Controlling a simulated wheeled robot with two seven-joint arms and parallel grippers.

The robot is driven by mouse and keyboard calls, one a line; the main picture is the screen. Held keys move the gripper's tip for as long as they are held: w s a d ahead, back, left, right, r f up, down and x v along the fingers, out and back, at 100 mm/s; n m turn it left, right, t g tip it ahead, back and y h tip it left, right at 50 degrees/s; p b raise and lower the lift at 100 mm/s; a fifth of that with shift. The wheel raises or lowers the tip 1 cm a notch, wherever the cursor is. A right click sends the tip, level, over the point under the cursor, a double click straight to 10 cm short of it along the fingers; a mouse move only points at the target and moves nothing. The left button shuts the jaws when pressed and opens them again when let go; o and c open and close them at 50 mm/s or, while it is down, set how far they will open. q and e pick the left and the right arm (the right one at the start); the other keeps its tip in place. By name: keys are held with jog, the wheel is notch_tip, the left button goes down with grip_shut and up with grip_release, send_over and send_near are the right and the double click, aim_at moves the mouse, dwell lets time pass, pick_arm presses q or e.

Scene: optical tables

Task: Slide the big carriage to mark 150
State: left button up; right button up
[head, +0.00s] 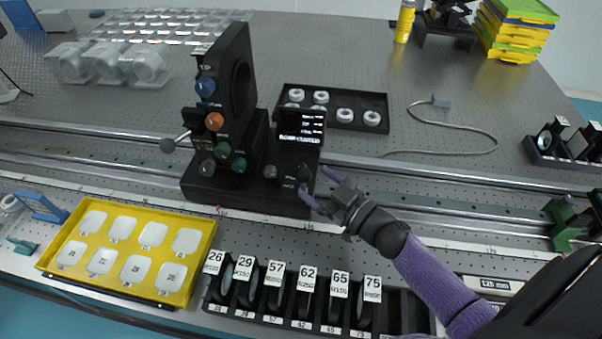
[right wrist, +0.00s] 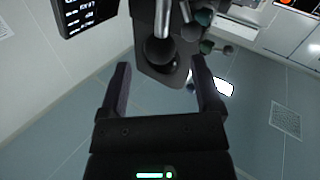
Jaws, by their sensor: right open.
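The big carriage (head: 228,128) is a tall black block with a large round opening and several coloured knobs. It sits upright on the long rail (head: 420,182), left of centre. A small lit screen (head: 300,124) is on its right part. My right gripper (head: 319,187) is at the carriage's lower right end, fingers apart. In the right wrist view a round black knob (right wrist: 160,50) lies ahead between the open fingers (right wrist: 162,78); contact cannot be told. My left gripper is out of view.
A yellow tray (head: 205,240) and a row of numbered lens holders (head: 308,280) stand in front of the rail. A black tray of white rings (head: 345,92) and a grey cable (head: 450,125) lie behind. A green clamp (head: 563,222) is at the rail's right.

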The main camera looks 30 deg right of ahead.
aim_at(309, 179)
jog(key=x, duration=0.4)
jog(key=shift+w+b, duration=0.2)
jog(key=shift+b, duration=0.1)
grip_shut()
